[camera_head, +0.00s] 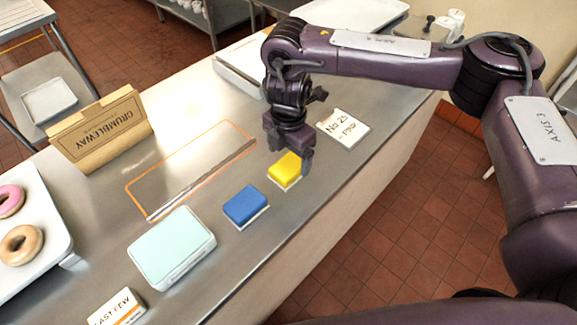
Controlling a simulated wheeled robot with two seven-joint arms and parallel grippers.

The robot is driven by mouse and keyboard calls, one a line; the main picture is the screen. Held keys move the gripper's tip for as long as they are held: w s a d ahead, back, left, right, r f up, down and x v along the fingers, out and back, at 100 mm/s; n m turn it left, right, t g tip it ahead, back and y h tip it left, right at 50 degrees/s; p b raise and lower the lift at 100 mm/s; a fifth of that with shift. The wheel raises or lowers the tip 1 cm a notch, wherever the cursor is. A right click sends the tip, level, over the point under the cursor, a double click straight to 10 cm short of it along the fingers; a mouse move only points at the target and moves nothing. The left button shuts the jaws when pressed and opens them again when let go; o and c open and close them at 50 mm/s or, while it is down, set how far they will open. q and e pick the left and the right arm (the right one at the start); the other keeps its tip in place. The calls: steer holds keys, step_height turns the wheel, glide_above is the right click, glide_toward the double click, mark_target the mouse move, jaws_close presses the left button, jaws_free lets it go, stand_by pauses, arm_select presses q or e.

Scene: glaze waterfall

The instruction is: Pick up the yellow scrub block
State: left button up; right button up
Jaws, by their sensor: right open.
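The yellow scrub block (284,171) lies on the steel counter, near its front edge, with a pale layer underneath. My right gripper (290,160) points down directly over the block and is open. One finger shows at the block's right side, and the gripper's body hides the block's far part. I cannot tell whether the fingers touch it. My left gripper is not in the view.
A blue block (245,205) and a pale mint box (172,246) lie to the left along the counter (100,210). A "No 25" card (344,128) lies behind right. An orange-outlined area (190,168) is empty. A cardboard box (103,132) and donut tray (50,225) stand left.

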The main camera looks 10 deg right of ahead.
mark_target(289, 164)
steer(key=f, duration=0.4)
steer(key=shift+w, duration=0.25)
steer(key=shift+d+f, duration=0.1)
steer(key=shift+f, duration=0.2)
steer(key=c, duration=1.1)
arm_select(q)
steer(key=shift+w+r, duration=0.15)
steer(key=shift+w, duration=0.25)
arm_select(e)
steer(key=shift+r, duration=0.45)
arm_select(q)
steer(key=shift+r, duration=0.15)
arm_select(e)
step_height(289, 164, up, 19)
